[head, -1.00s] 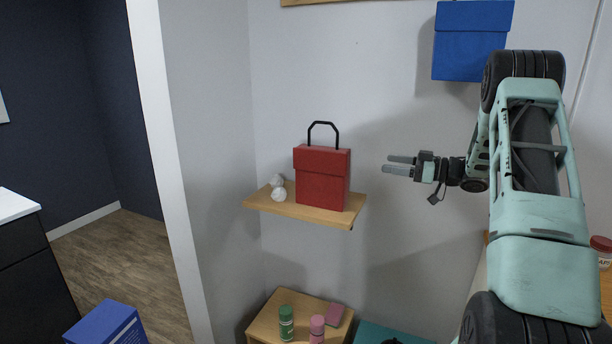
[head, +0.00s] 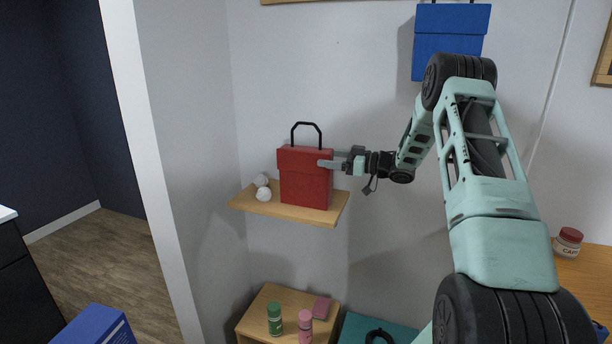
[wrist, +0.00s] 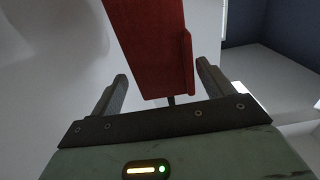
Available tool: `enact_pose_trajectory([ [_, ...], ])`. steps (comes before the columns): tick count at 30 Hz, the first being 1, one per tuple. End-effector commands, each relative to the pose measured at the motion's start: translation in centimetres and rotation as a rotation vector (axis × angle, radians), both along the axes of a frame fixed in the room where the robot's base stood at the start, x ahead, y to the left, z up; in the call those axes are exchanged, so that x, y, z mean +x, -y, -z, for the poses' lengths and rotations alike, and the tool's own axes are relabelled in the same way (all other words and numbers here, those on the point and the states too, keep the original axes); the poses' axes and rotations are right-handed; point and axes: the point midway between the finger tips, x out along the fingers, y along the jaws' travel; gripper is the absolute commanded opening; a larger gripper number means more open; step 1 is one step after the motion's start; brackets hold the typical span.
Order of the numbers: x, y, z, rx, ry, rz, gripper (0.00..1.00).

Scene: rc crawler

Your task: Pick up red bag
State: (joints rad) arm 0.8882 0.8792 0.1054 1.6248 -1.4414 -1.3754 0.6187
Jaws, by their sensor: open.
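The red bag (head: 305,182) stands upright on a small wooden wall shelf, with its black handle raised. It also shows in the wrist view (wrist: 150,45), where it fills the space between and beyond the fingers. My gripper (head: 326,158) is at the bag's right side near its upper part, with one finger in front of the bag and the other partly hidden behind it. In the wrist view my gripper (wrist: 160,82) is open, with a finger on each side of the bag and a visible gap to each.
The wooden shelf (head: 250,204) also holds white round objects (head: 263,190) left of the bag. A blue bag (head: 450,40) hangs on the wall above right. Below stands a wooden surface (head: 262,305) with a green bottle (head: 275,319) and a pink bottle (head: 305,326).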

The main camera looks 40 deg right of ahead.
Motion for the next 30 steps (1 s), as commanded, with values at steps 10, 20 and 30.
enact_pose_trajectory([
  [10,3.7,-2.6,0.2,0.001,0.000,-0.002,0.80],
  [20,4.0,-2.8,0.3,0.001,0.001,-0.001,0.55],
  [30,4.0,-2.7,0.2,0.000,0.002,-0.001,0.08],
])
